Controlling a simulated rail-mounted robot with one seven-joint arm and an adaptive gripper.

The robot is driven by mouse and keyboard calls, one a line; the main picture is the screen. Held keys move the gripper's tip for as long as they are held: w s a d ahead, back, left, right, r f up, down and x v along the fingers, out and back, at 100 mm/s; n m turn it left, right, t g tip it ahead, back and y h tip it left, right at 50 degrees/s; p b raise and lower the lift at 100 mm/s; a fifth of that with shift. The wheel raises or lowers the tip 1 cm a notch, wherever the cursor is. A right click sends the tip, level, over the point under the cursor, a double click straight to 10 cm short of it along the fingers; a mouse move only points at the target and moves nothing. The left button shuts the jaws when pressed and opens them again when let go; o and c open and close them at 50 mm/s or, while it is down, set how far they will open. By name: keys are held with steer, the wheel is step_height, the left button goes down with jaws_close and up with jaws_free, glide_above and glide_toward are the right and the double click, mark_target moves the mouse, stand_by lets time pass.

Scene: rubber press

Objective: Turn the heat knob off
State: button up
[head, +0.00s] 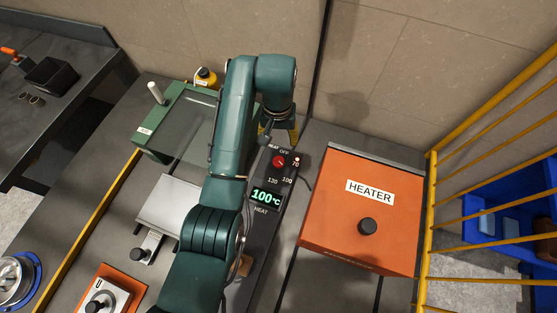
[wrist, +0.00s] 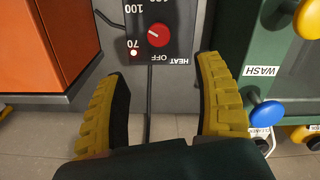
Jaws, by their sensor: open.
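The red heat knob (head: 279,161) sits on a dark control panel (head: 262,215), marked OFF, 70, 100 and 130, with a green display reading 100°C. In the wrist view the knob (wrist: 158,36) appears upside down, and its white mark points to the upper left, toward the 70–100 side and not at OFF. My gripper (wrist: 163,68) is open, with its two yellow fingers spread wide. The knob lies beyond the fingertips, between their lines, with nothing held. In the head view my arm hides most of the gripper; a bit of yellow shows behind the knob.
An orange HEATER box (head: 350,235) stands right of the panel, close to it. A green WASH unit (wrist: 285,40) with blue and yellow knobs is on the other side. A yellow rail fence (head: 490,110) is at far right. A cable runs between the fingers.

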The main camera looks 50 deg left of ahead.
mark_target(279, 161)
step_height(279, 161, down, 14)
steer(key=b, duration=0.3)
steer(key=shift+d+f, duration=0.1)
steer(key=shift+f, duration=0.05)
steer(key=c, duration=1.2)
steer(key=shift+c, duration=0.2)
